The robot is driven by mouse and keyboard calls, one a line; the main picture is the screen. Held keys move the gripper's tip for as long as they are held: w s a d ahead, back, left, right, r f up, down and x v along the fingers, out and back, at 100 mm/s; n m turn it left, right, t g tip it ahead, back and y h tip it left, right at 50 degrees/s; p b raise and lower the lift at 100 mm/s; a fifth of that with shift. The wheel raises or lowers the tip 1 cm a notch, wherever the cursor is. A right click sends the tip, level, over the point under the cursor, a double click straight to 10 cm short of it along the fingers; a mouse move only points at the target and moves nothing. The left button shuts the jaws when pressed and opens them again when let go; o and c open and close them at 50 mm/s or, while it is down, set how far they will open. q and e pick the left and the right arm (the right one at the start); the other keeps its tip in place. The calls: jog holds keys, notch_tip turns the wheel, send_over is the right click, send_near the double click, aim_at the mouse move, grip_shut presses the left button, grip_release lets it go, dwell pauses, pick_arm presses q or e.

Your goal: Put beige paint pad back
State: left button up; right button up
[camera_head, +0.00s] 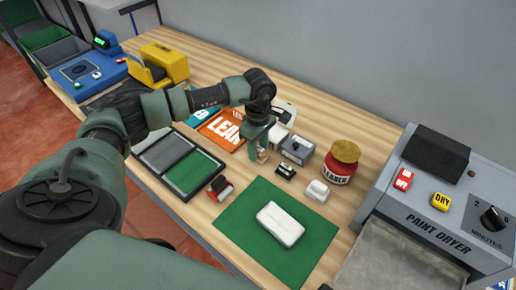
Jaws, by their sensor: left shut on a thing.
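My left gripper (259,153) reaches over the middle of the table, pointing down. It is shut on a small beige piece, which looks like the beige paint pad (263,156), mostly hidden by the fingers. A black tray (157,176) with a grey section and a green section lies to the left of the gripper. A green mat (243,245) lies in front, with a white rounded casing (281,223) on it. My right gripper is not in view.
A small red and black item (219,188) lies between tray and mat. A red jar (339,165), a grey box (297,150) and a small white part (317,191) stand right of the gripper. The paint dryer (440,215) fills the right side. A yellow device (166,62) stands back left.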

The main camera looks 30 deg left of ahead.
pick_arm(q)
jog(key=shift+f+b, duration=0.35)
jog(key=shift+f, duration=0.05)
jog(key=o, duration=1.9)
jog(key=shift+s+r, duration=0.1)
jog(key=shift+r, duration=0.15)
jog(key=shift+w+r+p, duration=0.25)
jog(key=shift+r+p, duration=0.95)
jog(key=shift+r, duration=0.6)
jog(key=shift+s+r+p, duration=0.15)
jog(key=shift+r+p, duration=1.1)
jog(key=shift+r, duration=0.8)
jog(key=shift+s+f, duration=0.1)
